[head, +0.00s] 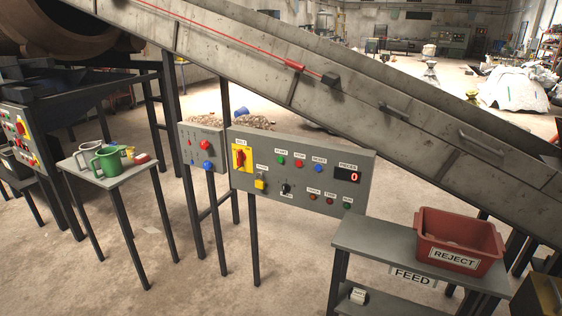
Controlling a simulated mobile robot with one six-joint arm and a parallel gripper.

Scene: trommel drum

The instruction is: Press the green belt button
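A grey control panel (315,172) stands on a post in the middle of the head view, under the sloping conveyor. A green button (281,160) sits in its upper row under a small label, left of a red button (299,163) and a blue button (319,167). A red rotary switch on a yellow plate (241,158) is at the panel's left. The small labels are hard to read. The panel's front is unobstructed in this view. My gripper is not in view.
The inclined conveyor (360,110) runs above the panel with a red pull cord (230,38). A smaller panel (197,150) adjoins on the left. A table (130,180) with mugs stands left; a red REJECT bin (460,238) sits on a bench at right. Floor before the panel is clear.

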